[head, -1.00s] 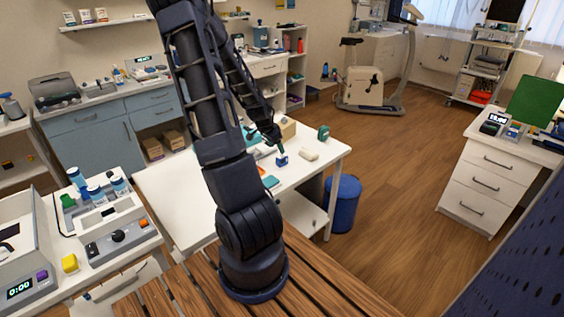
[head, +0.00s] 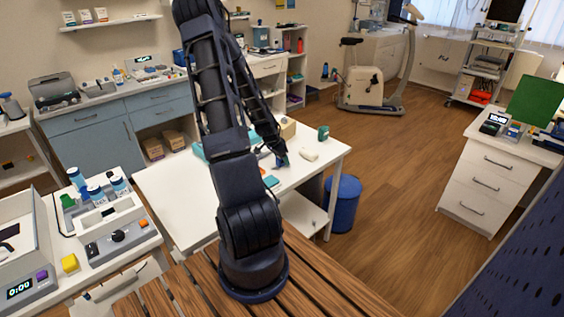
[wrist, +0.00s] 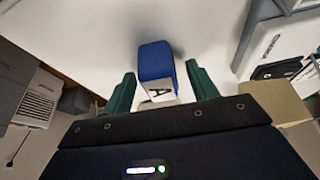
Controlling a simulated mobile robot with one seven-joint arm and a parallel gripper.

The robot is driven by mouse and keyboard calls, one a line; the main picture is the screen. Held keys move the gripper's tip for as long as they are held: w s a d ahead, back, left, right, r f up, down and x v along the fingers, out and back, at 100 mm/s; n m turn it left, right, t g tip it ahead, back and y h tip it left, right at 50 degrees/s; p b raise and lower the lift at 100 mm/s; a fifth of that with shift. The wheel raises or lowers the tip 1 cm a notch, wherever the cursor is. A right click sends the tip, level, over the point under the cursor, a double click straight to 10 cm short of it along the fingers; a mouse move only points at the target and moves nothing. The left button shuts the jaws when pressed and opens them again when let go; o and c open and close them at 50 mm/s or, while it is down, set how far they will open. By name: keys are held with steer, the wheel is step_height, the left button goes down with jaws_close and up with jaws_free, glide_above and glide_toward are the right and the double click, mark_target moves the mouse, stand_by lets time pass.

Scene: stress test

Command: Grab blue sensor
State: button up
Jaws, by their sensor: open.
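The blue sensor (wrist: 155,60) is a small blue block with a white face marked with a dark letter, on the white table (head: 180,205). In the wrist view it lies between the two green fingers of my gripper (wrist: 161,84). The fingers are open, with a visible gap on each side of the block. In the head view my gripper (head: 281,159) is low over the table's right part, and the sensor is mostly hidden by it.
A beige block (head: 308,155) and a green cup-like item (head: 323,133) stand right of my gripper. A tan box (head: 288,128) is behind it, also close by in the wrist view (wrist: 280,101). A blue bin (head: 343,205) stands on the floor beside the table.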

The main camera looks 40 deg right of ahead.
steer(key=shift+d+f, duration=0.15)
steer(key=shift+f, duration=0.25)
steer(key=c, duration=1.1)
steer(key=shift+r, duration=0.1)
